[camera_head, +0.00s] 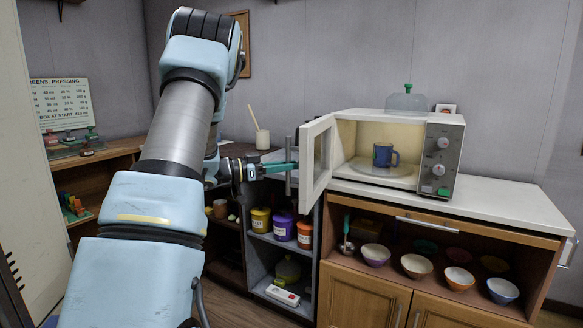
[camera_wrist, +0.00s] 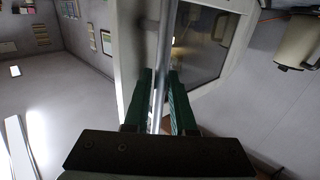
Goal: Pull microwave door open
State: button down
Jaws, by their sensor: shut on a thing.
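The microwave (camera_head: 441,157) stands on the white counter with its door (camera_head: 317,158) swung wide open to the left. A blue mug (camera_head: 384,155) stands on the turntable inside the lit cavity. The door's vertical metal bar handle (camera_head: 288,165) is on the door's outer side. My gripper (camera_head: 292,166) reaches in from the left and is shut on this handle. In the wrist view the green fingers of my gripper (camera_wrist: 161,88) lie on both sides of the handle bar (camera_wrist: 160,60), with the door's dark window (camera_wrist: 198,45) just beyond.
The white counter (camera_head: 470,203) is clear in front of the microwave. Below it an open shelf holds several bowls (camera_head: 415,266). Left of it, a grey shelf (camera_head: 270,246) carries tubs. A cream pot with a utensil (camera_head: 262,139) stands behind my gripper.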

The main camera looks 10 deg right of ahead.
jog(key=c, duration=1)
grip_release()
jog(key=shift+c, duration=0.2)
jog(key=s+a+b, duration=0.2)
jog(key=a, duration=0.8)
jog(key=shift+a, duration=0.3)
